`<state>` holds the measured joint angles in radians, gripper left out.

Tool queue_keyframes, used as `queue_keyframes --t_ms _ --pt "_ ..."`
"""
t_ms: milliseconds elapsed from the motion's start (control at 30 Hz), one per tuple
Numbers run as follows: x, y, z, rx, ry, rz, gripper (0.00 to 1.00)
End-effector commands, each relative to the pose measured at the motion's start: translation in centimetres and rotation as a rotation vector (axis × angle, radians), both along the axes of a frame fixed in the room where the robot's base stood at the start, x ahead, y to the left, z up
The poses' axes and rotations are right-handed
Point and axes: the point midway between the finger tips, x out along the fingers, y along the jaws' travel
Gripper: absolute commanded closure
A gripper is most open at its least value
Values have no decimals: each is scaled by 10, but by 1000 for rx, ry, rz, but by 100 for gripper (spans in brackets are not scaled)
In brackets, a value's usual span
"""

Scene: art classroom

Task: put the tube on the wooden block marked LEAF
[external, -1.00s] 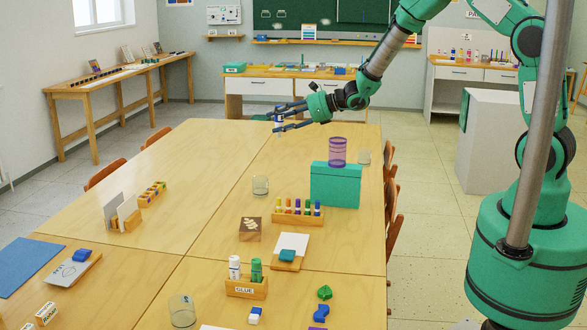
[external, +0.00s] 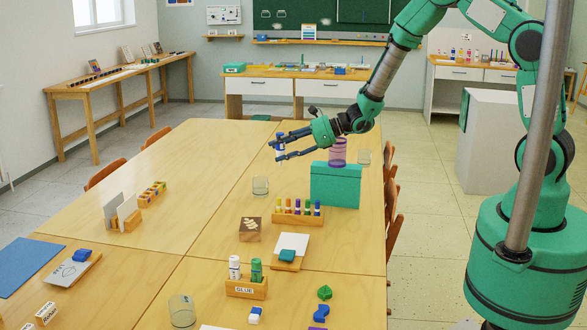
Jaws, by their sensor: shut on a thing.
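My gripper (external: 275,150) is over the far part of the long table, to the left of the teal box. It is shut on a small blue-and-white tube (external: 281,143), which is partly hidden between the fingers. The wooden block with a pale leaf mark (external: 250,229) stands on the table nearer the camera, below and left of my gripper in the picture. Its top is bare. The tube is clear of the block.
A wooden marker rack (external: 296,218) is right of the block.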

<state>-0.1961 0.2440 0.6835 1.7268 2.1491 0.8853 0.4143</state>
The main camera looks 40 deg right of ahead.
Motion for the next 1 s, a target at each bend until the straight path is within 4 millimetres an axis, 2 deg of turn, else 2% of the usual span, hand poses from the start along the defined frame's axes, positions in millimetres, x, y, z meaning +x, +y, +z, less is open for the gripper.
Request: queue_keyframes --t_ms 33,200,400,500,700,1000 --pt "-16 7 -16 -3 4 35 88" --pt "-67 27 -57 -2 8 152 88" --pt "-123 44 -92 12 10 270 88" --pt "-143 48 -103 20 12 309 88" --pt "-164 53 -112 28 14 350 88" --pt "-166 53 -113 29 14 354 88"
